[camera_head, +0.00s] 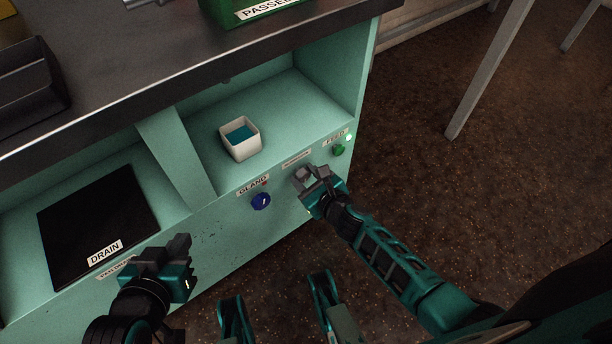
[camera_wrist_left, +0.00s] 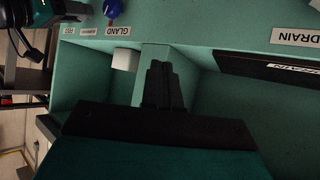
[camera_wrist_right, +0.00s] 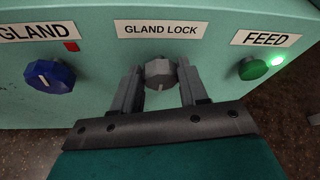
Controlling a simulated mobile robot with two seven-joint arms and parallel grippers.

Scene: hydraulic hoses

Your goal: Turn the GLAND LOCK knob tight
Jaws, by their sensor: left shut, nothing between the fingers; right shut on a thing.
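The grey GLAND LOCK knob (camera_wrist_right: 160,73) sits on the bench's front panel under its label (camera_wrist_right: 161,29) in the right wrist view. My right gripper (camera_wrist_right: 160,84) is shut on this knob, one finger on each side. In the head view my right gripper (camera_head: 309,176) is at the panel and hides the knob. My left gripper (camera_head: 184,245) is shut and empty, low at the left in front of the bench. In the left wrist view its fingers (camera_wrist_left: 163,84) are together.
The blue GLAND knob (camera_head: 261,201) is left of the lock, with a red light (camera_wrist_right: 71,46). The green FEED knob (camera_head: 339,149) is to the right, with a lit green light (camera_wrist_right: 278,61). A white box (camera_head: 240,139) and a black DRAIN panel (camera_head: 97,222) are in the bench.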

